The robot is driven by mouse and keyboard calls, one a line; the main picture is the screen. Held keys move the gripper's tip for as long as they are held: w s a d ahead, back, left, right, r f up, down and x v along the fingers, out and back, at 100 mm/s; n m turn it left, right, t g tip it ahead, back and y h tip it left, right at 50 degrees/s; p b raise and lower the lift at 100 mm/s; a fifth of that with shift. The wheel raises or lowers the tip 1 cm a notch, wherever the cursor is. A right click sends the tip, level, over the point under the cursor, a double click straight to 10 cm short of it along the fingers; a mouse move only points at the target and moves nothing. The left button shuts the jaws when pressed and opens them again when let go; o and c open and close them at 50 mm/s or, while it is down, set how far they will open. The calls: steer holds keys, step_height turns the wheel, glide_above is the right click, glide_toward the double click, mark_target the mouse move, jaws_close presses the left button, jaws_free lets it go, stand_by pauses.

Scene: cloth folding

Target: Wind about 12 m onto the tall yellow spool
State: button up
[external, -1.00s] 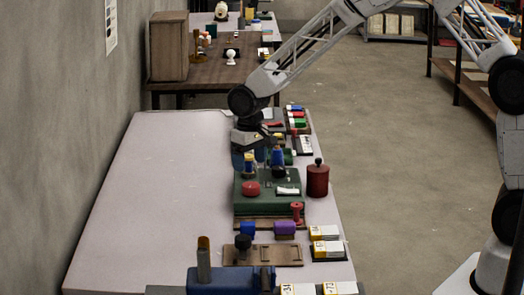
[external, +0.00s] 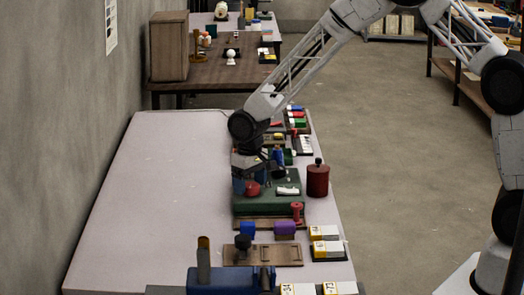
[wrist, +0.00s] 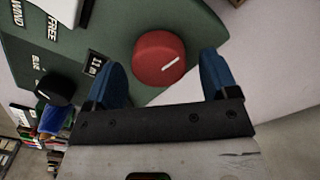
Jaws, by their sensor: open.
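A green winding machine (external: 265,203) stands on the table with a red round knob (external: 253,189) on top. In the wrist view the red knob (wrist: 159,58) has a white pointer line and lies between the two blue fingers of my gripper (wrist: 163,68), which are open, with a gap on each side. The green panel (wrist: 195,30) carries WIND and FREE labels, a black dial (wrist: 55,88) and a small counter window (wrist: 95,63), seemingly reading 11. In the external view my gripper (external: 245,184) is low over the knob. I cannot pick out the tall yellow spool.
A dark red lidded canister (external: 317,180) stands right of the machine. A blue block (external: 247,229), a purple block (external: 284,229) and a wooden board (external: 262,255) lie in front. The table's left side (external: 150,200) is clear.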

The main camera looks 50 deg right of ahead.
steer(key=shift+f, duration=0.4)
steer(key=c, duration=0.9)
